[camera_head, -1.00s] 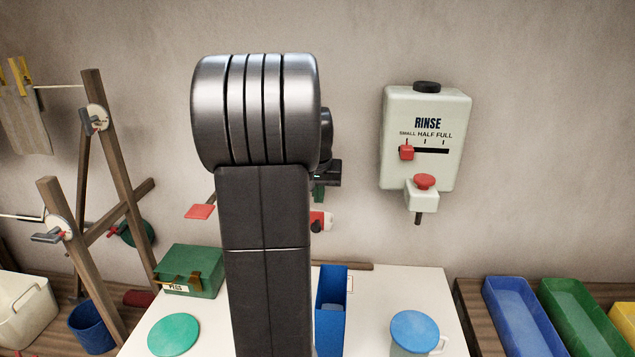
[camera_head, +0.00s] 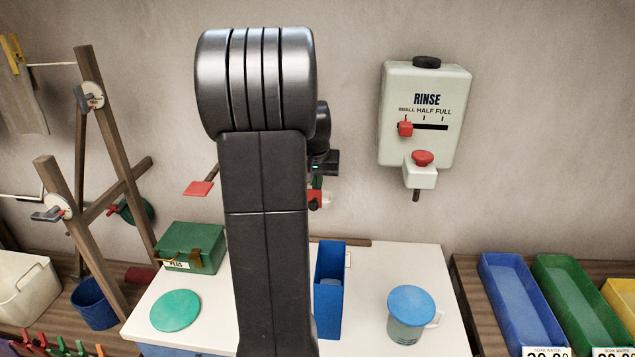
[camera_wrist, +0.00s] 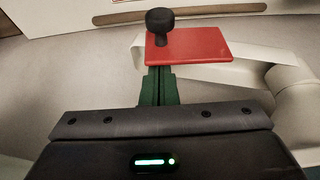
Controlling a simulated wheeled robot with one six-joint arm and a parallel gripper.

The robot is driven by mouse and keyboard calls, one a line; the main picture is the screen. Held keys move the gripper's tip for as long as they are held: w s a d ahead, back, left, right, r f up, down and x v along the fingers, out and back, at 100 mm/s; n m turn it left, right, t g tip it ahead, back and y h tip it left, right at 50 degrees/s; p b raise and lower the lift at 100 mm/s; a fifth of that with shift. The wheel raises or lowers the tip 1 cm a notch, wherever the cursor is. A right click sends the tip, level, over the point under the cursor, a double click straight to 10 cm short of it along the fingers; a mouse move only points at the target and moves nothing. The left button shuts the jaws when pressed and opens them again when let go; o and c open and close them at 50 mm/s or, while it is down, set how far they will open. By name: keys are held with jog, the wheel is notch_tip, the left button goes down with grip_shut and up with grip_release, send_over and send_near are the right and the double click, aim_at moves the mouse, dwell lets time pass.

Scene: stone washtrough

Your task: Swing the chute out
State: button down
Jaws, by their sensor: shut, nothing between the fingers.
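In the wrist view a red plate (camera_wrist: 195,47) with a black knob (camera_wrist: 160,24) sits on a pale cream curved piece (camera_wrist: 250,75), which looks like the chute. My gripper (camera_wrist: 158,72) has its green fingers together and empty, with the tips just at the near edge of the red plate, below the knob. I cannot tell whether they touch it. In the head view my gripper (camera_head: 317,183) is partly hidden behind my arm, and the red part (camera_head: 315,200) shows just below it in front of the wall.
A blue upright holder (camera_head: 330,290), a blue-lidded jug (camera_head: 411,305), a green disc (camera_head: 175,311) and a green peg box (camera_head: 192,247) stand on the white top. A rinse dispenser (camera_head: 425,115) hangs on the wall. Another red plate (camera_head: 199,188) juts out left of my arm.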

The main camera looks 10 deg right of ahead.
jog(key=shift+s+a+f, duration=0.1)
jog(key=shift+s+a, duration=0.1)
jog(key=shift+s, duration=0.2)
jog(key=s+a+b, duration=0.1)
jog(key=s+a, duration=0.1)
jog(key=shift+s+f+b, duration=0.1)
jog(key=shift+s+b, duration=0.2)
jog(key=shift+b, duration=0.1)
jog(key=s+a+m+g+h+b, duration=0.2)
jog(key=s+a+m+g, duration=0.2)
jog(key=a+m, duration=1.2)
jog(key=shift+a+r+m+h, duration=0.2)
jog(key=shift+a+m+h, duration=0.2)
jog(key=shift+a, duration=0.65)
jog(key=shift+r, duration=0.1)
